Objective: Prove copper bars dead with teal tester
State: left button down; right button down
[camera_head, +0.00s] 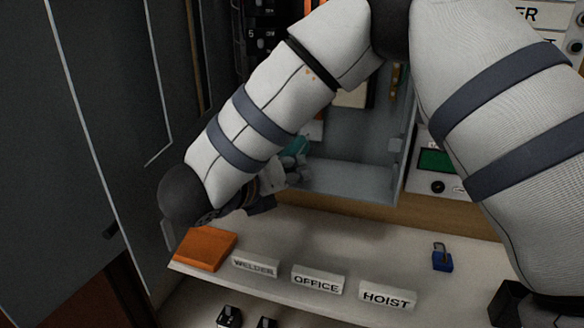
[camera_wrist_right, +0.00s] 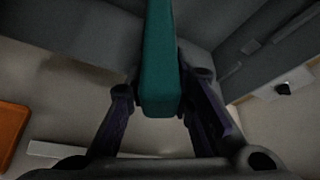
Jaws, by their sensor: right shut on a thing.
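My right gripper (camera_head: 285,172) is shut on the teal tester (camera_head: 297,146) in front of the open grey box, partly behind my forearm. In the right wrist view the tester (camera_wrist_right: 161,60) stands between the two fingers (camera_wrist_right: 160,110) and reaches up out of the picture. Its tip is not clear in either view. No copper bars can be made out for certain; a small yellow-brown strip (camera_head: 394,82) shows inside the box, and my arm hides much of its inside.
The grey box (camera_head: 350,182) stands behind a pale shelf. On the shelf are an orange block (camera_head: 206,248), the labels WELDER (camera_head: 255,267), OFFICE (camera_head: 318,279) and HOIST (camera_head: 387,296), and a blue padlock (camera_head: 442,260). A dark door (camera_head: 60,150) stands at left.

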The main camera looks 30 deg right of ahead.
jog(key=shift+s+a, duration=1.85)
jog(key=shift+a, duration=0.3)
